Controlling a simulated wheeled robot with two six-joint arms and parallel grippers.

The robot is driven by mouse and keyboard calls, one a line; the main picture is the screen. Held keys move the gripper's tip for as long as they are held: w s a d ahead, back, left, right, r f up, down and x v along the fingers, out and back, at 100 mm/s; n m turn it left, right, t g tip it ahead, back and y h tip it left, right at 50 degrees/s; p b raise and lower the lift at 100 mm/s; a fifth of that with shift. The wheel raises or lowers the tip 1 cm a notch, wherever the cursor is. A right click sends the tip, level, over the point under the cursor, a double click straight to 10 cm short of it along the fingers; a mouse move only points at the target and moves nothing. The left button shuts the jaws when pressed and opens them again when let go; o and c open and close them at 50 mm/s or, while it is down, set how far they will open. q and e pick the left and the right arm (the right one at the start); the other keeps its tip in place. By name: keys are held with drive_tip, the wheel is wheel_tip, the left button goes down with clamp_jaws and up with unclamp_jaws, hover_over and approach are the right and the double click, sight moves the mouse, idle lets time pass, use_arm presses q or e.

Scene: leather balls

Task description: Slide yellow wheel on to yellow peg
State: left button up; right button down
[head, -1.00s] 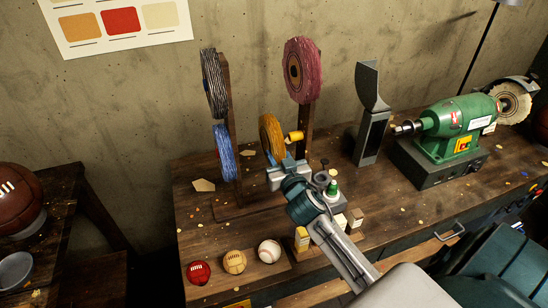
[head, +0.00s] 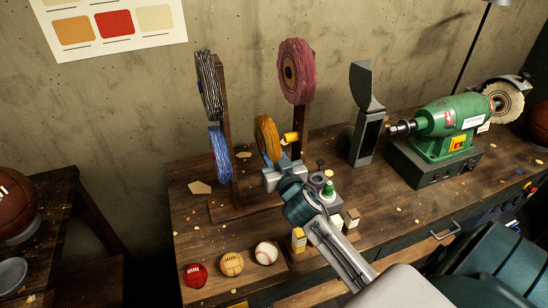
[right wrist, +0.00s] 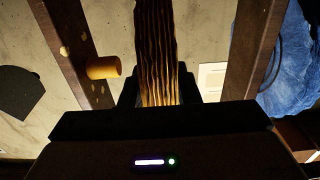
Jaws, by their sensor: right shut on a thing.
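The yellow wheel (head: 267,138) stands on edge, held at its lower rim by my right gripper (head: 279,170). In the right wrist view the wheel (right wrist: 157,45) shows edge-on, ribbed, between the shut fingers (right wrist: 157,98). The yellow peg (head: 291,138) juts from the dark wooden post under the red wheel (head: 298,68). The peg (right wrist: 103,67) is bare in the right wrist view, and a gap shows between it and the wheel. The wheel is left of the peg's end in the head view. My left gripper is out of view.
A black-and-white wheel (head: 208,85) and a blue wheel (head: 218,155) hang on the left post. A dark metal horn (head: 367,115) and a green grinder (head: 446,130) stand to the right. Balls and small bottles line the bench front.

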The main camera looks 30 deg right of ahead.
sight(292, 140)
drive_tip(key=shift+s+d, duration=0.1)
drive_tip(key=shift+d, duration=0.35)
drive_tip(key=shift+s+d+b, duration=0.25)
drive_tip(key=shift+d+b, duration=0.25)
drive_tip(key=shift+d, duration=0.5)
drive_tip(key=shift+s+d+b, duration=0.25)
drive_tip(key=shift+d+b, duration=0.3)
drive_tip(key=shift+d, duration=0.4)
drive_tip(key=shift+s+d+b, duration=0.25)
drive_tip(key=shift+d+b, duration=0.25)
drive_tip(key=shift+d, duration=0.5)
idle(1.6)
drive_tip(key=shift+d+r, duration=0.2)
idle(0.4)
drive_tip(key=shift+w+r, duration=0.1)
